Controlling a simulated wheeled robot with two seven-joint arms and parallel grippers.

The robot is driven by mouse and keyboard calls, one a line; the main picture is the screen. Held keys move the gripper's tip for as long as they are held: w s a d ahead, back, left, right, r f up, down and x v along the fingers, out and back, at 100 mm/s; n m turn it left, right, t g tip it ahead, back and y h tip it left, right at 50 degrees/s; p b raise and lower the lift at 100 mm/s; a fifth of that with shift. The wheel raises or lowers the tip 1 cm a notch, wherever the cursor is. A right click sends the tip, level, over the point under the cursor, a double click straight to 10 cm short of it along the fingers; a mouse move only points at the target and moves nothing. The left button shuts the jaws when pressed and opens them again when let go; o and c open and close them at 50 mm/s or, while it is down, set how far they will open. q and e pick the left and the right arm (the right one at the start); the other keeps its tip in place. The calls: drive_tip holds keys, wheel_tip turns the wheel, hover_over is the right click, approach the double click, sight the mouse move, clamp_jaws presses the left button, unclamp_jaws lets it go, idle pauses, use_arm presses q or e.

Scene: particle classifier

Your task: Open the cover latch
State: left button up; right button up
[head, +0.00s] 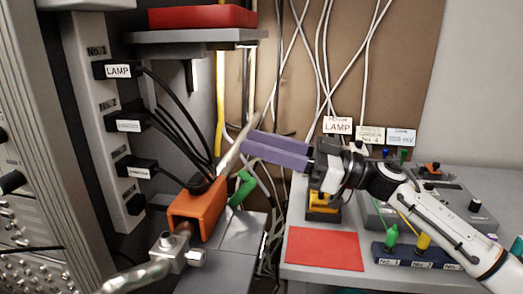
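An orange channel-shaped cover (197,207) sits around a pale metal pipe at centre left. A green lever-like piece (242,188) stands just right of it; I cannot tell which part is the latch. My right gripper (246,143), with purple fingers, reaches in from the right, above and right of the green piece and apart from it in the picture. Its fingers lie side by side with no clear gap and nothing seen between them. My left gripper is not in view.
A power strip (105,125) with several labelled plugs and black cables stands at left. A shelf (195,38) holds a red block (203,17) above. A red mat (322,250) and labelled switch box (415,255) lie on the right table. Cables hang behind the gripper.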

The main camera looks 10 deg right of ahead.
sight(246, 173)
drive_tip(key=shift+c, duration=1.3)
drive_tip(key=r+g+p, duration=0.1)
drive_tip(key=s+a+r+n+g+h+p, duration=0.2)
drive_tip(key=r, duration=0.1)
drive_tip(key=shift+g, duration=0.3)
clamp_jaws()
drive_tip(key=w+f+h+p, duration=0.1)
drive_tip(key=f+h, duration=0.1)
drive_tip(key=w+a+f+m+h, duration=0.1)
drive_tip(key=f+h, duration=0.1)
drive_tip(key=w+f+m+h+p, duration=0.1)
drive_tip(key=f+h, duration=0.2)
drive_tip(key=shift+w+a+p, duration=0.1)
drive_tip(key=shift+a+p, duration=0.2)
drive_tip(key=shift+d+f, duration=0.2)
drive_tip(key=shift+d, duration=0.1)
